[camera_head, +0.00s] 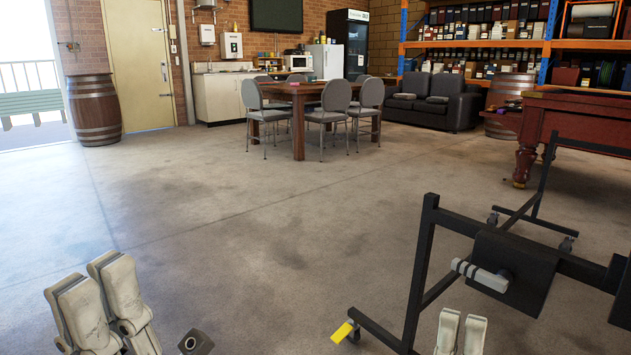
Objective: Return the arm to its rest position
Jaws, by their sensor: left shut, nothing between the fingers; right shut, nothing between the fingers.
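My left gripper (85,274) is at the bottom left of the head view, low in front of me over bare concrete floor. Its two pale grey fingers are shut with nothing between them. My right gripper (462,319) shows at the bottom edge, right of centre. Its two pale fingers point up and are shut and empty. It appears close to a black metal frame; I cannot tell the gap. Most of both arms is out of view.
The black wheeled frame (421,268), with a yellow pedal (343,331), stands close at the right. Behind it is a red-brown wooden table (580,122). A dining table (299,130) with grey chairs, a barrel (94,110) and a dark sofa (441,100) stand farther back. The middle floor is clear.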

